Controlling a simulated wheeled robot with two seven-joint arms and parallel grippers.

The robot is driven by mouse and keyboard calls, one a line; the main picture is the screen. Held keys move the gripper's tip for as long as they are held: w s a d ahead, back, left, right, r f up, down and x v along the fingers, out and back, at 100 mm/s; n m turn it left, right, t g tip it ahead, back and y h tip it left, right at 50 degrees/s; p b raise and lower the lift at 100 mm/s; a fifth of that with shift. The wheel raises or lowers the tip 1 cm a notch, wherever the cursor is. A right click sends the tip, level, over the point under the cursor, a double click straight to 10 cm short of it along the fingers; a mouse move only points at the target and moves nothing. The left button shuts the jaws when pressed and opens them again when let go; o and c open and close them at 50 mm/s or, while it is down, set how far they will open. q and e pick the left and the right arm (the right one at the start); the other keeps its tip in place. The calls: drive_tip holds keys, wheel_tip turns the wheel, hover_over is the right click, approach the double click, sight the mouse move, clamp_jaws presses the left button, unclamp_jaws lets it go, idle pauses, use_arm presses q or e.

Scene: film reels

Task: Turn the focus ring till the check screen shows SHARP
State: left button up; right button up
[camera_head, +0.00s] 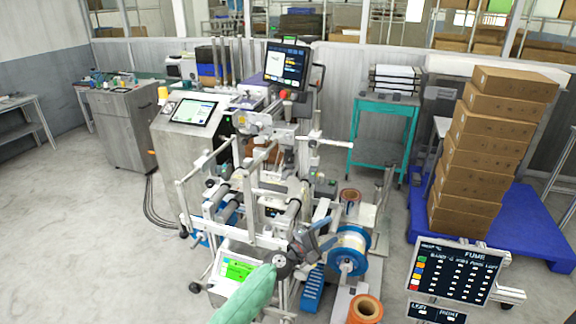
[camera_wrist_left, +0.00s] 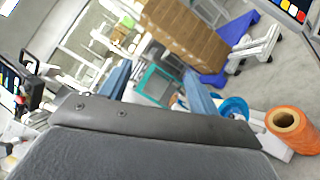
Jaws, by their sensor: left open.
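My left gripper (camera_head: 318,236) is in front of the machine in the head view, at the end of my green-sleeved arm. Its two blue-grey fingers (camera_wrist_left: 157,82) are spread apart in the left wrist view, with nothing between them. A blue-rimmed reel (camera_head: 348,250) is just right of the gripper; whether they touch is unclear. A small screen with a green display (camera_head: 240,270) is on a white box left of the gripper; its words are too small to read. I cannot pick out the focus ring or tell which screen is the check screen. My right gripper is not in view.
An orange roll (camera_head: 365,308) stands low at the front. A dark board (camera_head: 455,272) headed "FUME" is at lower right. Stacked cartons (camera_head: 480,150) stand on a blue pallet (camera_head: 525,215). A teal cart (camera_head: 383,130) is behind. The floor at left is clear.

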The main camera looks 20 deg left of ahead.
use_arm(q)
drive_tip(key=w+a+r+n+t+y, duration=0.2)
drive_tip(key=w+a+n+y, duration=0.2)
drive_tip(key=w+a+n, duration=0.3)
drive_tip(key=w+a+r+n+t+y, duration=0.2)
drive_tip(key=w+a+n+y, duration=0.15)
drive_tip(key=w+n, duration=0.4)
drive_tip(key=n+g+y, duration=0.2)
drive_tip(key=n+y, duration=0.4)
drive_tip(key=n, duration=0.2)
approach(288, 159)
drive_tip(key=shift+w+a+f, duration=0.1)
drive_tip(key=shift+w, duration=0.5)
drive_tip(key=shift+w+a+f, duration=0.1)
drive_tip(key=shift+w, duration=0.45)
drive_tip(key=w, duration=0.3)
drive_tip(key=w+p, duration=0.1)
drive_tip(key=w, duration=0.2)
drive_tip(key=shift+a, duration=0.25)
drive_tip(key=shift+w+a, duration=0.1)
drive_tip(key=shift+w, duration=0.65)
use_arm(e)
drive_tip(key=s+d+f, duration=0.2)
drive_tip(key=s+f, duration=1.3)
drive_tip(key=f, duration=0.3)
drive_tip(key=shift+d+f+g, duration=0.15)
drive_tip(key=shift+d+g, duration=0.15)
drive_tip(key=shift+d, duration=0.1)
use_arm(q)
drive_tip(key=shift+c, duration=0.4)
